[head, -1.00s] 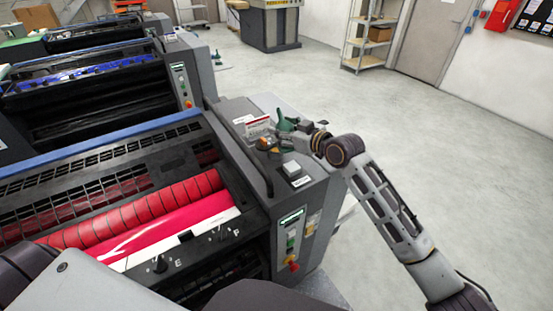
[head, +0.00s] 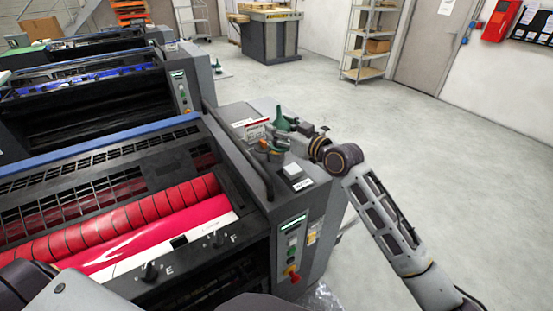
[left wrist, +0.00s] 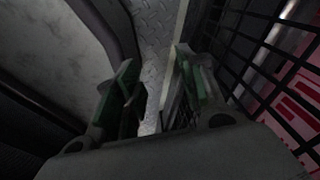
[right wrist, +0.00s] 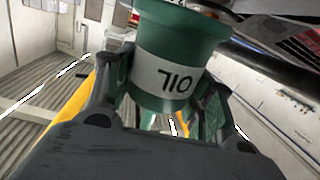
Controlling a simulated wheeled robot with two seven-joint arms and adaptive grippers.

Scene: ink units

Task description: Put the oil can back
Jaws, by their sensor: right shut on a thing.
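The oil can is green with a white band lettered OIL, which looks upside down in the right wrist view (right wrist: 165,70). In the head view its green body (head: 282,120) shows small above the far end of the press's grey side cabinet. My right gripper (head: 285,138) is shut on the can, with one finger on each side of it in the right wrist view. Whether the can touches the cabinet top is unclear. My left gripper (left wrist: 155,85) is open and empty, with green pads, in the left wrist view. It does not show in the head view.
A red and white card (head: 255,130) and an orange-topped item (head: 265,146) stand on the cabinet top close to the can. Red rollers (head: 130,215) lie left. Open floor (head: 430,150) lies right.

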